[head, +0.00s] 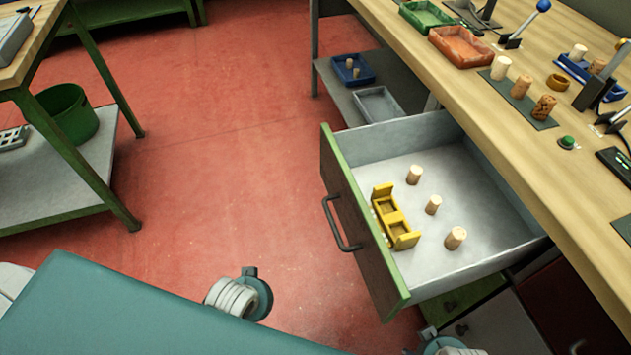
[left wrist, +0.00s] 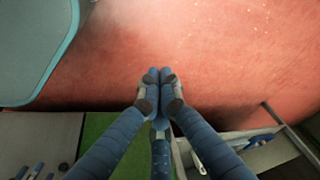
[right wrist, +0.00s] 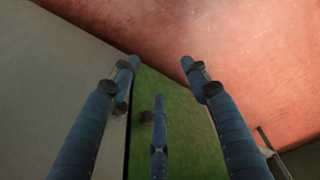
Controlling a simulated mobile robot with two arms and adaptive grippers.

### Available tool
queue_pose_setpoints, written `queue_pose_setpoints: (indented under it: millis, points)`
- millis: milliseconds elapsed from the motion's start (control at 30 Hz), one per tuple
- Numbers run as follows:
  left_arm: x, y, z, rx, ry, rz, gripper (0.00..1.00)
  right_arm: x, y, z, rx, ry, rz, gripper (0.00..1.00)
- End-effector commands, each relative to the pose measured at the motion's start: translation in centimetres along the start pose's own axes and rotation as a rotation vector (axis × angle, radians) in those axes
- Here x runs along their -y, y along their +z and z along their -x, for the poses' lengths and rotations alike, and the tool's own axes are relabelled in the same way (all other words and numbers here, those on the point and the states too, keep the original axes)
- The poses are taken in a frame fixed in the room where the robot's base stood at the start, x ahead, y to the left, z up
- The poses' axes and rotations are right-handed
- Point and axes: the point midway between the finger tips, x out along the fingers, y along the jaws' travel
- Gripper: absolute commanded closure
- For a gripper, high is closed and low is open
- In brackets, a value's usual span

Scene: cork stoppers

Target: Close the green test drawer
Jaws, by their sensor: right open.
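The green test drawer stands pulled out from under the wooden bench in the head view; its green front (head: 370,225) with a dark bar handle (head: 342,222) faces left. Inside lie a yellow holder (head: 394,217) and three cork stoppers, one of them nearest the front right (head: 455,238). In the left wrist view my left gripper (left wrist: 159,76) has its fingertips together, with nothing seen between them, over red floor. In the right wrist view my right gripper (right wrist: 160,65) is open and empty; a green surface (right wrist: 180,145) lies behind its fingers. The head view does not show either gripper's fingers.
The wooden bench (head: 450,85) at right carries trays, corks and levers. A lower shelf holds a blue tray (head: 352,70) and a grey tray (head: 378,104). A green-legged table with a green bin (head: 66,113) stands at left. Red floor (head: 220,160) between is clear.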

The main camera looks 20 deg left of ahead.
Motion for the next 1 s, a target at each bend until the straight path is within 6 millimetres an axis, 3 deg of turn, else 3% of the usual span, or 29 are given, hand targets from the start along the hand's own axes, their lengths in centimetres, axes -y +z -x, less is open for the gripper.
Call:
queue_pose_setpoints:
  millis: [167,300,500,600,800,900,1000]
  points:
    - [3.9,-4.7,3.0,-0.154,-0.092,-0.048,1.0,-0.2,-1.2,2.6,-0.029,0.005,-0.004,0.54]
    - [9.3,-11.1,6.3,-0.387,-0.242,-0.164,1.0,-0.3,-1.3,3.7,-0.035,0.006,-0.005,0.54]
    - [13.6,-18.2,10.4,-0.663,-0.403,-0.359,1.0,-0.2,-1.1,2.6,-0.031,0.006,-0.005,0.54]
    - [14.8,-21.5,12.8,-0.808,-0.477,-0.491,1.0,-0.2,-0.8,1.4,-0.026,0.005,-0.004,0.54]
    - [14.6,-26.3,17.9,-1.117,-0.589,-0.858,1.0,0.0,0.2,-2.1,-0.011,0.002,-0.002,0.54]
    - [13.3,-26.9,19.8,-1.257,-0.602,-1.065,1.0,0.1,0.7,-3.9,-0.004,0.001,-0.001,0.54]
    - [11.8,-26.2,21.2,-1.38,-0.583,-1.273,1.0,0.2,1.4,-5.6,0.003,0.0,0.0,0.54]
